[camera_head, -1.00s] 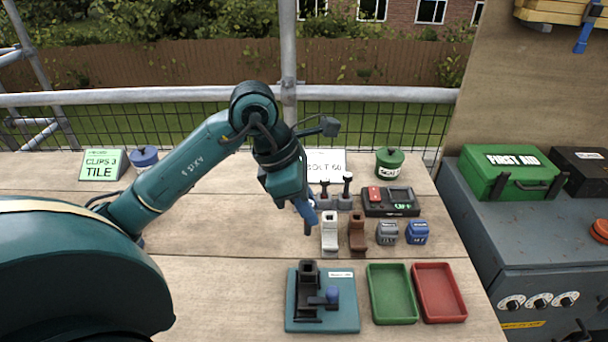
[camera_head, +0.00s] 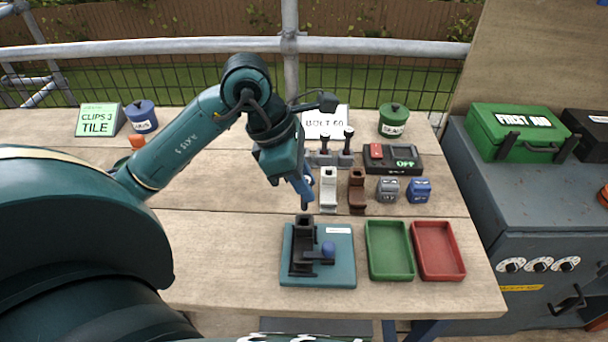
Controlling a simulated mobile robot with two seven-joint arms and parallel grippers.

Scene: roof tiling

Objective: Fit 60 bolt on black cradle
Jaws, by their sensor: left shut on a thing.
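The black cradle (camera_head: 302,238) stands upright on a teal base plate (camera_head: 340,272), beside a blue-knobbed clamp (camera_head: 327,250). My left gripper (camera_head: 304,192) points down just above the cradle's open top. Its blue fingers are shut on a small dark thing (camera_head: 304,206), seemingly a bolt, mostly hidden by the fingers. Its tip looks close above the cradle; I cannot tell whether they touch. Two dark-headed bolts stand in a grey holder (camera_head: 333,158), in front of the "BOLT 60" card (camera_head: 325,122). My right gripper is not in view.
A white cradle (camera_head: 328,192) and a brown cradle (camera_head: 357,192) stand behind the base plate. Grey (camera_head: 387,190) and blue (camera_head: 419,190) blocks are to their right. A green tray (camera_head: 389,274) and a red tray (camera_head: 440,274) lie right of the plate. The table's left front is partly behind my arm.

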